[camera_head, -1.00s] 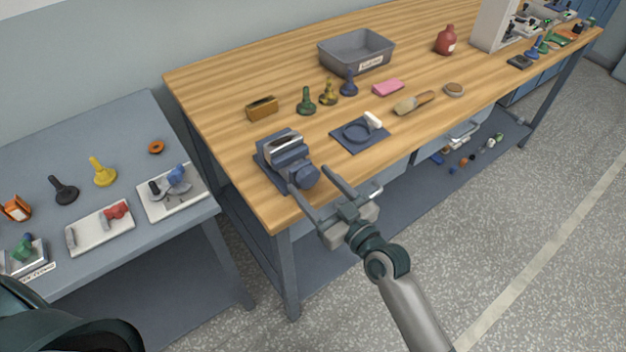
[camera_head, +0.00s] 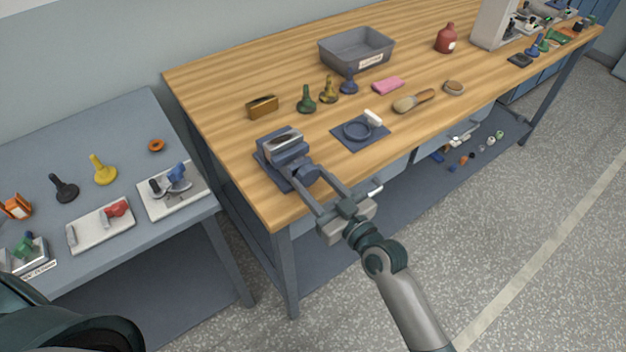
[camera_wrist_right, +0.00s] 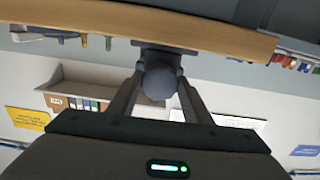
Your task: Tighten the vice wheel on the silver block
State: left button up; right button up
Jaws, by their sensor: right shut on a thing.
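The blue-grey vice (camera_head: 283,150) stands on a dark mat at the near left corner of the wooden bench. The silver block (camera_head: 285,141) lies between its jaws at the top. The vice wheel (camera_head: 306,172) is a dark blue-grey round knob on the front of the vice. My right gripper (camera_head: 308,181) reaches in from the front and is shut on the wheel, one finger on each side. The right wrist view also shows the wheel (camera_wrist_right: 159,82) between both fingers. My left gripper is not in view; only a dark part of my body shows at lower left.
A dark pad with a ring (camera_head: 358,130) lies right of the vice. Green, yellow and blue knobs (camera_head: 328,92), a brown block (camera_head: 262,107) and a grey bin (camera_head: 356,50) stand behind. A grey side table (camera_head: 130,150) holds several parts. The bench front edge is close below the vice.

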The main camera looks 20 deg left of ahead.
jog(key=shift+m+p, duration=0.5)
jog(key=shift+m, duration=2.8)
jog(key=o, duration=1.1)
jog(key=shift+c, duration=0.2)
jog(key=shift+s, duration=0.1)
